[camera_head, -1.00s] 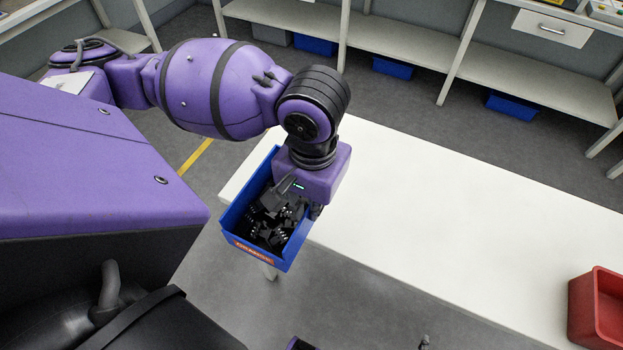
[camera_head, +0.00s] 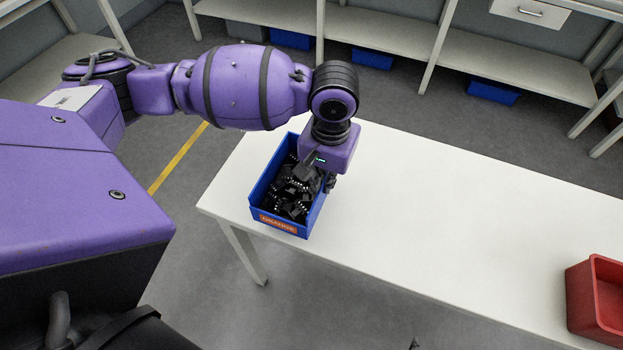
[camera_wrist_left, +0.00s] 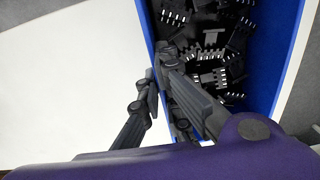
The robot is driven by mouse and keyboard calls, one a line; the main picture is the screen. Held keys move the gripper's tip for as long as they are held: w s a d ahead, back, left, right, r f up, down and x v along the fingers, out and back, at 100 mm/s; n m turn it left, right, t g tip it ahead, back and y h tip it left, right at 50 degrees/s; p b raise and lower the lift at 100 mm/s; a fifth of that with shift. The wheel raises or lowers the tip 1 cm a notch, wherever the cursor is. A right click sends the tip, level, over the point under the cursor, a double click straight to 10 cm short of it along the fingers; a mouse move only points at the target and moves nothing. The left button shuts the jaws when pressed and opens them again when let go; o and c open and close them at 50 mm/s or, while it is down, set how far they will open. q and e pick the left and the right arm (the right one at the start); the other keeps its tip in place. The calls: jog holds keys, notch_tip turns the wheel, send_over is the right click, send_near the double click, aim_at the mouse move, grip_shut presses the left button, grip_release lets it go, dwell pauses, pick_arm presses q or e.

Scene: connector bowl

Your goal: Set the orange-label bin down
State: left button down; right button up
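The orange-label bin (camera_head: 279,224) is a blue open box filled with black connectors, with an orange label on its front. It is upright at the left end of the white table (camera_head: 420,215); whether its base touches the tabletop I cannot tell. My left gripper (camera_head: 329,182) is at the bin's right wall in the head view. In the left wrist view, its fingers (camera_wrist_left: 157,72) straddle the bin's blue wall (camera_wrist_left: 150,35), one inside and one outside, closed on it. Only a small dark tip, perhaps of my right gripper (camera_head: 414,344), shows at the bottom edge.
A red bin (camera_head: 597,300) stands at the table's right end. The tabletop between the two bins is clear. The table's front left corner is close to the blue bin. Shelves (camera_head: 380,45) with blue bins (camera_head: 493,91) beneath stand at the back.

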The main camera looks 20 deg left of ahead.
pick_arm(q)
jog(key=f, duration=0.1)
jog(key=w+f, duration=0.1)
jog(key=f, duration=0.1)
jog(key=w+f, duration=0.1)
jog(key=shift+d+f+b, duration=0.15)
jog(key=shift+b, duration=0.2)
jog(key=shift+f, duration=0.25)
jog(key=shift+r, duration=0.1)
jog(key=c, duration=2)
grip_release()
jog(key=shift+f, duration=0.2)
jog(key=shift+s, duration=0.1)
